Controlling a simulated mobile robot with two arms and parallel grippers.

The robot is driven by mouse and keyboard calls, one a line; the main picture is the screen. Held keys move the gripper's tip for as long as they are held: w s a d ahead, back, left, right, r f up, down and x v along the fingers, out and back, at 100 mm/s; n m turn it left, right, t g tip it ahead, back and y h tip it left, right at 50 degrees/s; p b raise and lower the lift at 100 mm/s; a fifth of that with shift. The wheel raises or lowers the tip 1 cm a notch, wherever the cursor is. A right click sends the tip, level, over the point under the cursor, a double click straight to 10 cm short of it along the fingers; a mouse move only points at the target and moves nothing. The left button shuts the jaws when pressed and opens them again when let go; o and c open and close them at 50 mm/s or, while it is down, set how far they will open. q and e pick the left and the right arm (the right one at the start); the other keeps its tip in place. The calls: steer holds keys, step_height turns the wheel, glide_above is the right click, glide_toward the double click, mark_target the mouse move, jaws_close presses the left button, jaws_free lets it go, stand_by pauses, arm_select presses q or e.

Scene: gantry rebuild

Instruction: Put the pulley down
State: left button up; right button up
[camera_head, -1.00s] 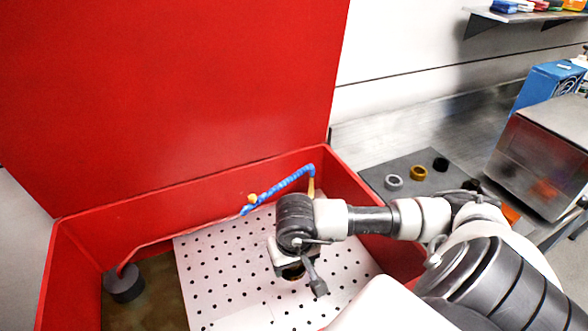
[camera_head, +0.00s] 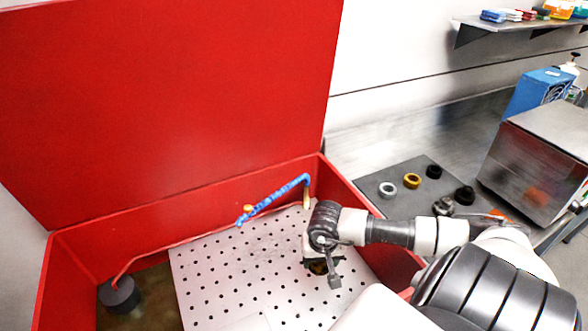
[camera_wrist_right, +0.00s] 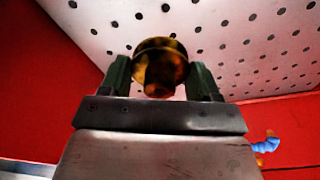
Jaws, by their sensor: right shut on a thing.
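My right gripper (camera_head: 320,264) is over the white perforated plate (camera_head: 235,262) inside the red bin, near its right side. In the right wrist view the gripper (camera_wrist_right: 160,72) is shut on the pulley (camera_wrist_right: 160,62), a round brass-coloured piece with a dark, dirty surface. The pulley sits between the two dark fingers, with the perforated plate beyond it. In the head view the pulley (camera_head: 318,268) is mostly hidden under the wrist. I cannot tell whether it touches the plate. My left gripper is not in view.
The red bin (camera_head: 130,245) has a tall raised lid (camera_head: 170,100). A blue segmented hose (camera_head: 275,198) reaches over the plate. A dark cylinder (camera_head: 119,295) stands at left. A grey mat (camera_head: 385,205) with several rings lies at right, near a metal box (camera_head: 540,160). The plate's left part is clear.

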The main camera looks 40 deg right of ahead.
steer(key=p, duration=0.1)
glide_above(294, 276)
steer(key=f, duration=0.3)
steer(key=shift+s+d+f, duration=0.1)
steer(key=shift+s+f, duration=0.1)
steer(key=shift+s, duration=0.2)
steer(key=shift+w+a+f, duration=0.25)
steer(key=shift+w+f, duration=0.1)
steer(key=shift+f, duration=0.05)
step_height(294, 276, down, 3)
steer(key=shift+f+p, duration=0.15)
steer(key=shift+p, duration=0.35)
steer(key=shift+f, duration=0.25)
steer(key=shift+d+f, duration=0.1)
steer(key=shift+f, duration=0.1)
steer(key=o, duration=1.2)
steer(key=shift+s+r, duration=0.1)
steer(key=shift+r, duration=0.1)
